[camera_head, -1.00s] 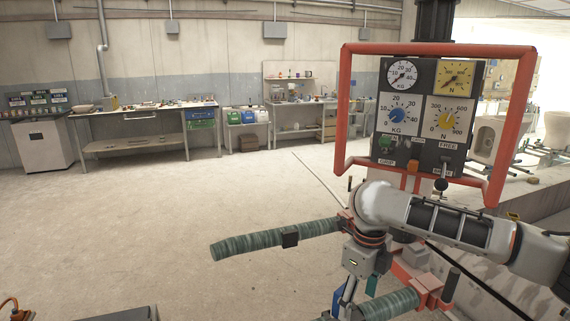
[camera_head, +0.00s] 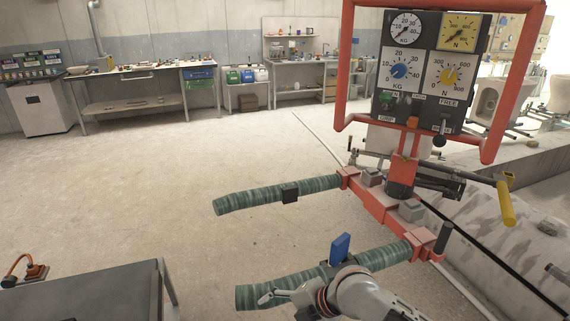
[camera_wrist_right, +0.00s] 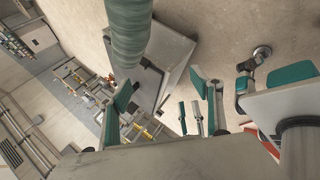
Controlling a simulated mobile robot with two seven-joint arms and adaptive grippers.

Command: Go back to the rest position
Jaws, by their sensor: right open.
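My right gripper (camera_head: 302,274) is open at the near green-wrapped arm (camera_head: 385,258) of the red lifting device, low in the head view. A blue pad stands up behind that wrapped arm and a silver finger part shows in front. In the right wrist view my open right gripper (camera_wrist_right: 162,98) shows teal-padded fingers, with the wrapped arm (camera_wrist_right: 130,35) coming down close to them. I cannot tell whether they touch. The far wrapped arm (camera_head: 255,197) is clear of my gripper. My left gripper is not in view.
The red frame (camera_head: 345,65) carries a dial panel (camera_head: 425,75). A yellow-ended handle (camera_head: 506,205) sticks out right of the crossbar (camera_head: 385,205). A dark-topped table (camera_head: 90,290) stands at lower left. Workbenches (camera_head: 145,75) line the back wall; the floor between is clear.

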